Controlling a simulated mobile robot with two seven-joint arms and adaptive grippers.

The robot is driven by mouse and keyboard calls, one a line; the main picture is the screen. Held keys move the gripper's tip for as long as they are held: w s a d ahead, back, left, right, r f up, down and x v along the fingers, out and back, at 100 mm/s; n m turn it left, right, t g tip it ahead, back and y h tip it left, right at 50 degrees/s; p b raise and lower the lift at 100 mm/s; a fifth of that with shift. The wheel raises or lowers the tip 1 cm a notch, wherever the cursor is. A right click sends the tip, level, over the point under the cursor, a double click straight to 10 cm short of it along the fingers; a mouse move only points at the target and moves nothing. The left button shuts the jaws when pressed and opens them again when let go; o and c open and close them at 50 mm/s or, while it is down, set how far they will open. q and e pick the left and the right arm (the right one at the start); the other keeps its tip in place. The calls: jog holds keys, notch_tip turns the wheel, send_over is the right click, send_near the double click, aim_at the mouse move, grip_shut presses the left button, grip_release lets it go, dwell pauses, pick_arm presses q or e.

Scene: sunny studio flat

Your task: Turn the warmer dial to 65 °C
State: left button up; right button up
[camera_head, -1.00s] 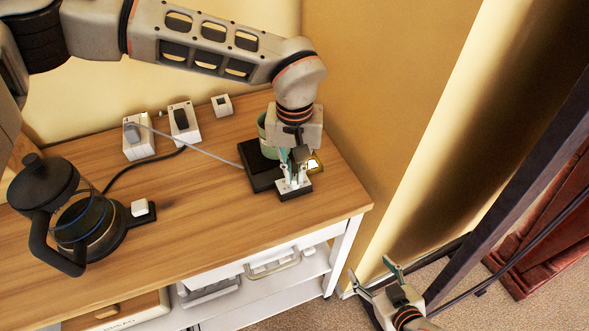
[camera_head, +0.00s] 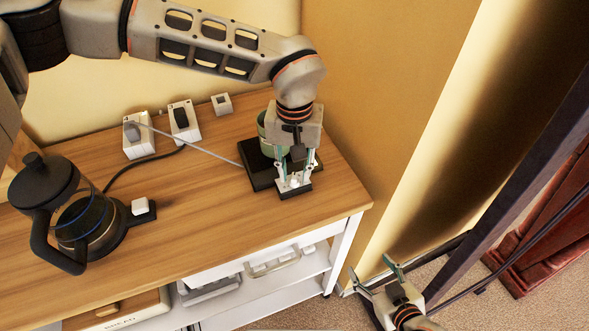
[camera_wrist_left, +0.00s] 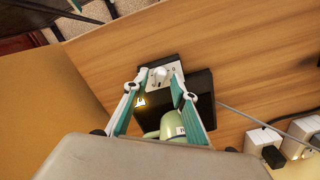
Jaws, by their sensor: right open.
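The warmer (camera_head: 262,180) is a black slab near the right end of the wooden counter, with a green mug (camera_head: 263,133) on it. Its white dial (camera_head: 294,183) sits on a pale panel at the front; the dial also shows in the left wrist view (camera_wrist_left: 158,74). The dial's reading is too small to make out. My left gripper (camera_head: 295,180) points down over the panel, fingers apart on either side of the dial. I cannot tell whether they touch it. My right gripper (camera_head: 370,267) is open and empty, low beside the counter.
Sockets with plugs (camera_head: 184,122) and a cable (camera_head: 190,148) lie behind. A tan wall (camera_head: 370,100) is close on the right. The counter's middle is clear.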

aim_at(295, 176)
pick_arm(q)
notch_tip(295, 176, up, 12)
dwell(0.6)
dwell(0.4)
